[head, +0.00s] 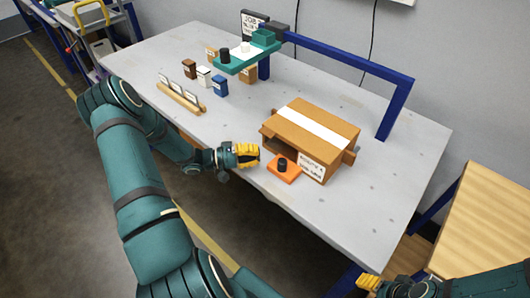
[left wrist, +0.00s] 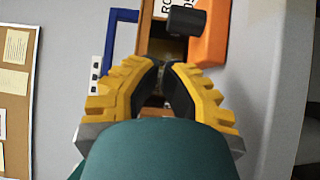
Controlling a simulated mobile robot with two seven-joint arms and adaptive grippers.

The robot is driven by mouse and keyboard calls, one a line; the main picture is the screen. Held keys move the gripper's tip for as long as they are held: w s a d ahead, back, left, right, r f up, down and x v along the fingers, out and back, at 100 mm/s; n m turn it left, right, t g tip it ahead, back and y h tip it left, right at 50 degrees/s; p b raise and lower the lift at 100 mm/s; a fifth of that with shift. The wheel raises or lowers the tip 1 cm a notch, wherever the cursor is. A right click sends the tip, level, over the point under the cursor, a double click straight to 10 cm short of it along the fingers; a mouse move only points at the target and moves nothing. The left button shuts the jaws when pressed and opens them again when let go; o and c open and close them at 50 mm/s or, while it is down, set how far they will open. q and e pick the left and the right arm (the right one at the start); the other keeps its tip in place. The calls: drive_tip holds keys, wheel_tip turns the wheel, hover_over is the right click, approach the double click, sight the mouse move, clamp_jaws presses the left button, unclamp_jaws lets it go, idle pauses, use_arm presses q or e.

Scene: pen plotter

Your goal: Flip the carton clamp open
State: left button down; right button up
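An orange plate with a black knob, which looks like the carton clamp (head: 290,176), lies flat at the open front of the brown carton (head: 330,126) near the table edge. The carton lies on its side with a white strip on top. In the left wrist view the orange plate (left wrist: 211,36) and its knob (left wrist: 187,19) are above the fingers, slightly right. My left gripper (head: 252,154) is just left of the plate, apart from it. Its yellow fingertips (left wrist: 163,68) are almost together with nothing between them. My right gripper (head: 370,283) is at the lower right, partly cut off.
A blue frame (head: 395,110) rises behind the carton. A teal plotter carriage (head: 246,56) hangs at the back. Small boxes (head: 219,86) and a wooden card rack (head: 181,98) stand at the left. A wooden table (head: 490,225) is at the right. Tabletop (head: 400,180) right of the carton is clear.

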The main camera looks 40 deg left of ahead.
sight(292, 150)
use_arm(q)
drive_tip(key=b+x, duration=0.1)
drive_tip(key=x, duration=0.7)
drive_tip(key=shift+w+d, duration=0.25)
drive_tip(key=shift+w, duration=0.05)
drive_tip(key=s+p, duration=0.1)
drive_tip(key=s, duration=0.3)
drive_tip(key=shift+s+a+p, duration=0.2)
drive_tip(key=shift+s+p, duration=0.15)
drive_tip(key=shift+s, duration=0.05)
drive_tip(key=shift+w+f, duration=0.1)
drive_tip(key=shift+f, duration=0.05)
